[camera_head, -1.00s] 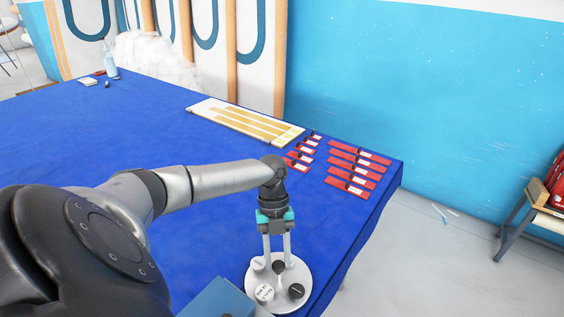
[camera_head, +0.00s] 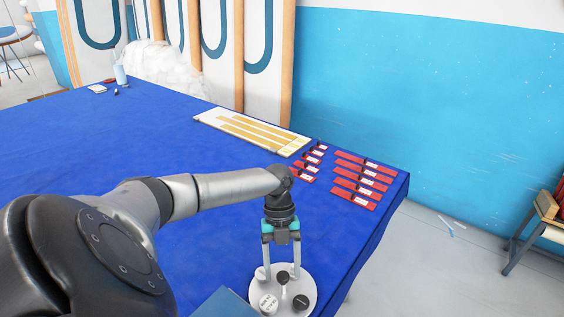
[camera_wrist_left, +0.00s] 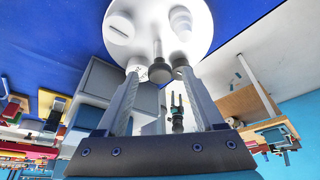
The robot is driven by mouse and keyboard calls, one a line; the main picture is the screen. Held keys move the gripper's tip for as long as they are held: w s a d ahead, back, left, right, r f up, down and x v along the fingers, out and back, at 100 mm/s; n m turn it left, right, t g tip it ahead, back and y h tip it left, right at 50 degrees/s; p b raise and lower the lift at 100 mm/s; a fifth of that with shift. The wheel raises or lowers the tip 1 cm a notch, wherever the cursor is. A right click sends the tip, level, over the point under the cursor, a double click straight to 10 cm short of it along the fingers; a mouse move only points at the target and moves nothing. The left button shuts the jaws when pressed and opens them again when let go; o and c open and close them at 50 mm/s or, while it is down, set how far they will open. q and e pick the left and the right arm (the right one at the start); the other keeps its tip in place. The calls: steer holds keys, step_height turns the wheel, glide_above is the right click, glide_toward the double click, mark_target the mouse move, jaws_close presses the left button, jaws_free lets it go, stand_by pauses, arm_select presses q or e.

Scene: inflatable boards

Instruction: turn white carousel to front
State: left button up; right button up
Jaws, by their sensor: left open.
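The white carousel (camera_head: 285,293) is a round disc near the table's front edge, low in the head view. It carries white and dark round pieces and an upright dark-topped knob (camera_head: 282,278). My left gripper (camera_head: 282,268) points down over the disc, its fingers spread on either side of the knob and apart from it. In the left wrist view the carousel (camera_wrist_left: 150,12) fills the top, and my left gripper (camera_wrist_left: 160,72) shows two separated fingers with a post between them. Whether the fingertips touch the disc is unclear. My right gripper is not in view.
The blue-covered table (camera_head: 120,140) has much free room at left. A white board with yellow strips (camera_head: 255,132) and several red labelled pieces (camera_head: 355,185) lie beyond the gripper. A blue box-like thing (camera_head: 222,303) is close left of the carousel.

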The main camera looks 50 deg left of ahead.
arm_select(q)
steer(key=b+v, duration=0.1)
steer(key=v, duration=1.4)
steer(key=shift+d, duration=0.1)
